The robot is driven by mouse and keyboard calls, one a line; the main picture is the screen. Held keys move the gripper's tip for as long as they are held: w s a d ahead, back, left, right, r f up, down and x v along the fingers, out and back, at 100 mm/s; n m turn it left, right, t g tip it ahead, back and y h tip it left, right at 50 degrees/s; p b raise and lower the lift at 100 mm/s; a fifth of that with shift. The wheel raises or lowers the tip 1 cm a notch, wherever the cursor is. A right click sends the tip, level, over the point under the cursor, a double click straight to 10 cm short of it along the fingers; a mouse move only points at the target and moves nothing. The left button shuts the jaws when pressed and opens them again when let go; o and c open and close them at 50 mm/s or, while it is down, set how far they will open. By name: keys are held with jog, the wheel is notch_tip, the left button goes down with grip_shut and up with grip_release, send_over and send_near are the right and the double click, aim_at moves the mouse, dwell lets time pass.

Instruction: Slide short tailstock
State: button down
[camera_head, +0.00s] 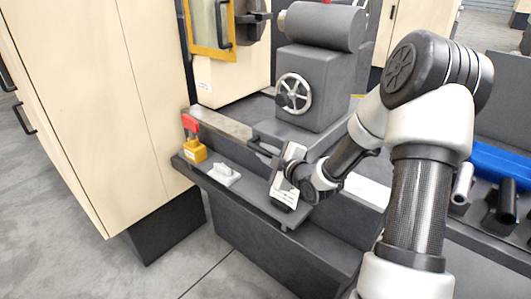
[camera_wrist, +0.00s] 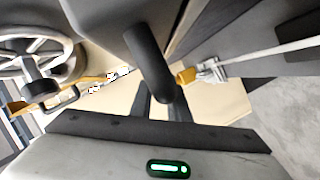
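The tailstock (camera_head: 318,85) is a dark grey block with a round barrel on top and a spoked handwheel (camera_head: 293,93) on its front. It sits on a grey base on the machine bed. In the wrist view, its dark rounded handle (camera_wrist: 148,60) hangs down in front of my gripper. My gripper (camera_wrist: 158,108) has its two dark fingers apart, with a cream gap between them. The handle's end overlaps the fingers in the picture; I cannot tell whether they touch. In the head view, my gripper (camera_head: 272,158) is low beside the base's front, its fingers partly hidden.
A front ledge (camera_head: 245,190) carries a yellow block with a red top (camera_head: 193,140) and a small white fixture (camera_head: 224,174). Bare bed rail (camera_head: 218,124) lies left of the tailstock. A cream cabinet (camera_head: 90,100) stands left. A blue tray (camera_head: 500,162) is at right.

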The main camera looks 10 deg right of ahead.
jog(key=c, duration=1.7)
grip_release()
jog(key=shift+w+a, duration=0.2)
jog(key=shift+p+v, duration=3)
jog(key=shift+v, duration=5.75)
jog(key=shift+w+r, duration=0.1)
jog(key=shift+r, duration=0.05)
